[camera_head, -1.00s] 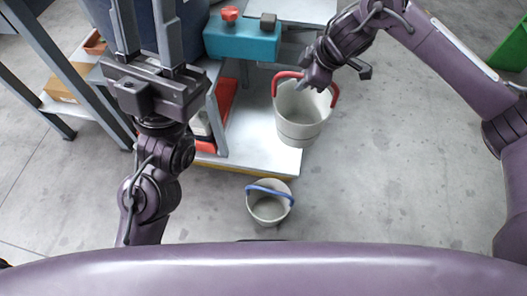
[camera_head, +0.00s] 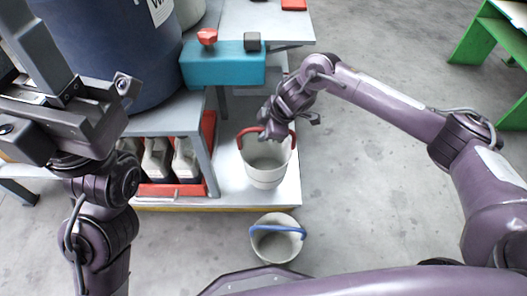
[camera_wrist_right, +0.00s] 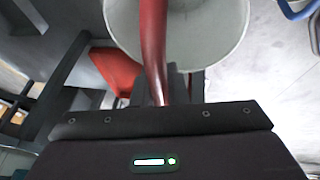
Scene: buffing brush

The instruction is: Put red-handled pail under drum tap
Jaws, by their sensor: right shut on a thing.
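The pale pail (camera_head: 265,172) with the red handle (camera_head: 246,132) hangs upright from my right gripper (camera_head: 268,128), over the white lower platform (camera_head: 288,190). I cannot tell whether its base touches. In the right wrist view the jaws are shut on the red handle (camera_wrist_right: 153,45), with the pail (camera_wrist_right: 215,35) beyond. The blue drum (camera_head: 115,50) stands on the grey bench at upper left. A teal block (camera_head: 222,70) with a red knob (camera_head: 207,37) sits at the bench edge; I cannot make out the tap. My left gripper (camera_head: 22,50) is at far left, fingers apart and empty.
A second pail (camera_head: 275,245) with a blue handle stands on the floor in front of the platform. A red crate (camera_head: 205,180) with several bottles sits under the bench, left of the held pail. A green stand (camera_head: 480,45) is far right. Floor between is clear.

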